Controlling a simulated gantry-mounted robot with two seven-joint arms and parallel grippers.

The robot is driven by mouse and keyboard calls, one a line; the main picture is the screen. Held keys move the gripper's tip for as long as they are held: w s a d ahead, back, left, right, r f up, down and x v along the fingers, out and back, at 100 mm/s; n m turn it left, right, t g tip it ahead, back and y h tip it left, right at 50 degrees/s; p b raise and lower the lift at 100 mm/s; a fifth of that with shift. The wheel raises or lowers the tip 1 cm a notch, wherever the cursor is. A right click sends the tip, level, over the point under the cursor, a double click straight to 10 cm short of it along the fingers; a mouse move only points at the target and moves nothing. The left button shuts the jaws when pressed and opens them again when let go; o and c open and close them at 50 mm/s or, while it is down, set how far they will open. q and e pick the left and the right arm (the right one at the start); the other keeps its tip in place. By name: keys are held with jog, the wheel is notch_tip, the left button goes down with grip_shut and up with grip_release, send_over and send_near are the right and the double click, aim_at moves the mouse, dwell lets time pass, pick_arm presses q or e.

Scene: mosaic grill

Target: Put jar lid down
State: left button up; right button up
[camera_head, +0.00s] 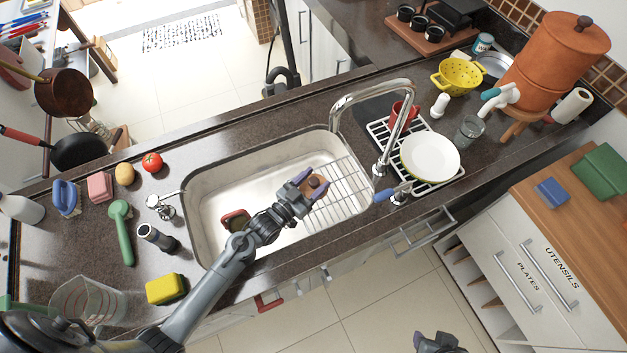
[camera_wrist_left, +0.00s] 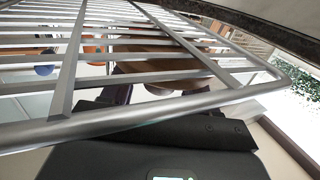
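A small brown round jar lid (camera_head: 315,181) is between the purple-tipped fingers of my left gripper (camera_head: 312,186), which looks shut on it. The gripper is over the sink (camera_head: 213,207), at the left part of the wire rack (camera_head: 343,190) lying in the basin. In the left wrist view the rack's bars (camera_wrist_left: 130,128) cross in front of the fingers and partly hide a brown shape (camera_wrist_left: 165,50) that looks like the lid. Whether the lid touches the rack is unclear. My right gripper (camera_head: 438,343) is low at the bottom edge, cut off and away from the counter.
A red-rimmed vessel (camera_head: 236,220) lies in the sink. The tap (camera_head: 382,130) arches over the basin's right side. A white plate (camera_head: 430,157) sits on a drying rack (camera_head: 456,178). A yellow sponge (camera_head: 165,289) and green brush (camera_head: 121,230) are on the left counter.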

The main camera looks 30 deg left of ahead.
aim_at(310, 185)
pick_arm(q)
jog(key=shift+r, duration=0.2)
jog(key=shift+s+a+p, duration=0.1)
jog(key=shift+s+p, duration=0.3)
jog(key=shift+p, duration=0.05)
jog(key=shift+o, duration=0.5)
jog(key=p+v, duration=0.1)
jog(key=v, duration=0.2)
jog(key=shift+s+a+p, duration=0.1)
jog(key=shift+s+p, duration=0.05)
jog(key=shift+p, duration=0.2)
jog(key=shift+o, duration=1.2)
jog(key=shift+s+a, duration=0.1)
jog(key=shift+s, duration=0.25)
jog(key=o, duration=0.4)
jog(key=shift+s+a, duration=0.1)
jog(key=shift+s, duration=0.2)
jog(key=shift+o, duration=0.2)
